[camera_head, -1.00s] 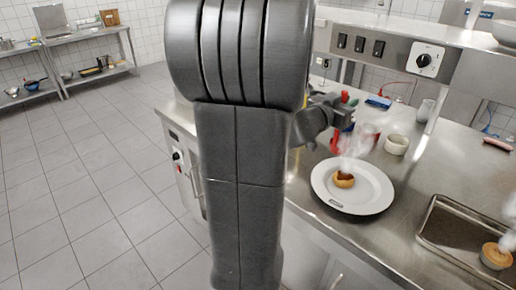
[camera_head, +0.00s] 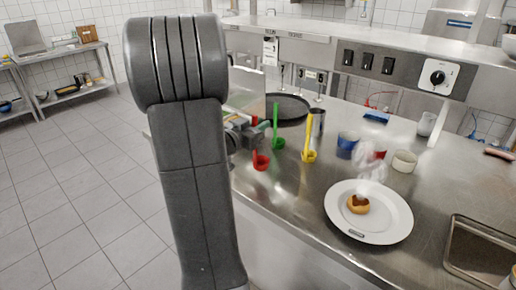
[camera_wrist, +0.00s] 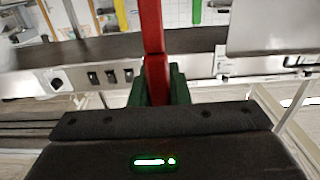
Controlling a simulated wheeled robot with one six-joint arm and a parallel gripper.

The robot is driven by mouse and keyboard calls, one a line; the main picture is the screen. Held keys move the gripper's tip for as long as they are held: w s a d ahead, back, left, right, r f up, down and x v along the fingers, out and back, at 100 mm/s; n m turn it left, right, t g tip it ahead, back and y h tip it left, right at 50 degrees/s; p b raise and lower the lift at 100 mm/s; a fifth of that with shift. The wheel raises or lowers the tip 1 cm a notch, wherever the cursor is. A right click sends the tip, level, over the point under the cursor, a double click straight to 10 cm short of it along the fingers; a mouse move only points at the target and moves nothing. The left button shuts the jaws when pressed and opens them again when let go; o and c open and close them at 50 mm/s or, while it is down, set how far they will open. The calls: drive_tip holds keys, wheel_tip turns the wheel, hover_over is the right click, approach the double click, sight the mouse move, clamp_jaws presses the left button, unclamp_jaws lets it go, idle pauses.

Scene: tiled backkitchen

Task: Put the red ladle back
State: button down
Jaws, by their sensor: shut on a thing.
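The red ladle (camera_head: 261,162) hangs upright, cup down, below my gripper (camera_head: 241,130) in the head view, close to the counter's left front edge. I cannot tell whether its cup touches the counter. In the wrist view the red handle (camera_wrist: 155,45) stands between my gripper's dark green fingers (camera_wrist: 157,85), which are shut on it. My arm hides part of the handle in the head view. A green ladle (camera_head: 278,143) and a yellow ladle (camera_head: 309,156) stand upright on the counter to the right of the red one.
A metal cylinder (camera_head: 317,121) and a black round pan (camera_head: 291,106) are behind the ladles. A blue can (camera_head: 347,147), a white ramekin (camera_head: 404,161) and a white plate (camera_head: 394,225) holding a steaming pastry (camera_head: 358,205) are to the right. Bare counter (camera_head: 285,190) lies in front of the ladles.

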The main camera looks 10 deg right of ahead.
drive_tip(key=shift+f, duration=2.5)
drive_tip(key=shift+f+b, duration=0.15)
drive_tip(key=shift+b, duration=0.15)
drive_tip(key=c, duration=1.4)
unclamp_jaws()
drive_tip(key=shift+o, duration=0.2)
drive_tip(key=shift+r+p, duration=0.3)
drive_tip(key=shift+r, duration=0.05)
drive_tip(key=b+v, duration=0.1)
drive_tip(key=v, duration=1.1)
drive_tip(key=shift+s+f, duration=0.1)
